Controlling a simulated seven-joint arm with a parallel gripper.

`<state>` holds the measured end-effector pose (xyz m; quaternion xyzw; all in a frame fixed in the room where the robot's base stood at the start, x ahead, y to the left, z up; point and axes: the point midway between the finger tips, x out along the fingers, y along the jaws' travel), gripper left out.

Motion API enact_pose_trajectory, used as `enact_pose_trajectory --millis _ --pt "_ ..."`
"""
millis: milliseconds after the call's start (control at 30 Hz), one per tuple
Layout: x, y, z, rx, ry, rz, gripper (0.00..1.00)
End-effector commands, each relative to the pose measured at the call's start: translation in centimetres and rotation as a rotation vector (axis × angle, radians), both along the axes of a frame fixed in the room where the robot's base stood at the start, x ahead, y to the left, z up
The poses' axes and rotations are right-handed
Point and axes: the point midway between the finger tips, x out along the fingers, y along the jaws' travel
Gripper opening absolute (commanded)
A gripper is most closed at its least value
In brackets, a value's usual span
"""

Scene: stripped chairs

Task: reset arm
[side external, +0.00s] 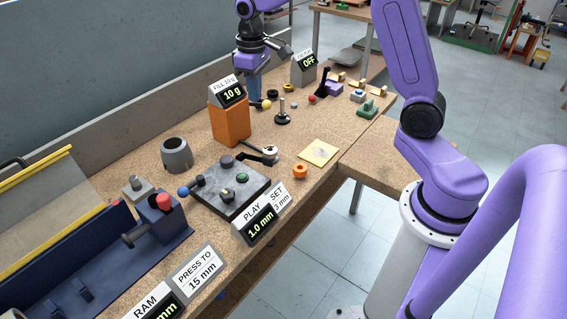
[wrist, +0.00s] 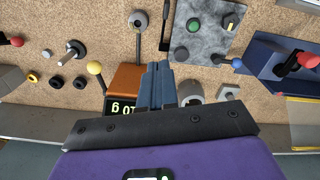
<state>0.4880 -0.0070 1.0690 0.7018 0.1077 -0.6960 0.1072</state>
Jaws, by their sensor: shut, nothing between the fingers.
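My gripper (side external: 254,96) is in the upper middle of the side external view, above the back part of the bench, just behind the orange box (side external: 231,124) with the 10 g display. Its blue fingers are together with nothing between them. In the wrist view the closed fingers (wrist: 157,66) point up the picture, and the orange box (wrist: 126,78) shows just left of them. The fingers overlap the box's edge in that view; I cannot tell whether they touch it. The purple arm comes down from the top edge of the side external view.
A dark panel (side external: 238,205) with knobs, a grey ring (side external: 176,156) and a blue press (side external: 160,218) stand nearer on the bench. A display reading OFF (side external: 304,69) and small coloured parts lie behind.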

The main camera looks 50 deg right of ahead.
Motion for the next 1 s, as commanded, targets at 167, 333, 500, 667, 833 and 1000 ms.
enact_pose_trajectory --millis 167,333,500,667,833,1000 --pt "-6.1 4.8 1.3 0.002 -0.005 0.161 0.00" --pt "-12.5 7.5 1.8 0.005 -0.010 0.309 0.00" --pt "-19.0 8.7 1.9 0.009 -0.014 0.457 0.00" --pt "-24.9 8.4 1.6 0.011 -0.015 0.594 0.00" --pt "-29.7 7.1 0.9 0.015 -0.016 0.716 0.00" --pt "-32.0 6.2 0.3 0.016 -0.016 0.780 0.00"
